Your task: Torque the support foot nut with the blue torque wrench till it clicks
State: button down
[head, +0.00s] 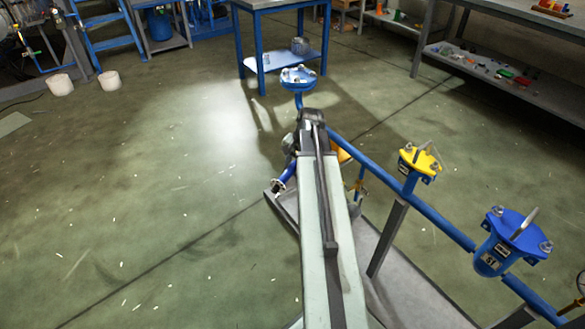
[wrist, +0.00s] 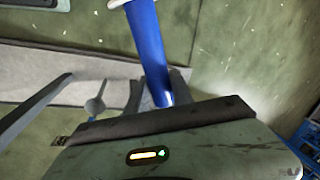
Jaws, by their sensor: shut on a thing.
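The blue torque wrench (wrist: 147,45) runs down from the top edge of the wrist view into my gripper (wrist: 158,92), whose jaws are shut around its lower part. In the head view the blue wrench (head: 288,173) shows to the left of my arm, with a pale metal end at its lower left, above the grey base plate's edge. My arm hides most of the gripper in the head view. I cannot make out the support foot nut in either view, nor whether the wrench touches it.
A blue pipe (head: 440,222) with a yellow-lidded housing (head: 420,161) and a blue-lidded housing (head: 497,255) runs along the right. Grey posts rise from the grey base plate (head: 400,285). A blue table (head: 270,60) stands behind. The floor (head: 140,200) at left is largely clear.

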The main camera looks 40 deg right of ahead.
jog(key=s+d+n+g+y, duration=0.2)
jog(key=s+d+n, duration=0.9)
jog(key=d, duration=0.3)
jog(key=shift+s+d+f+n, duration=0.2)
jog(key=shift+d+n, duration=0.1)
jog(key=shift+n, duration=0.6)
dwell(0.4)
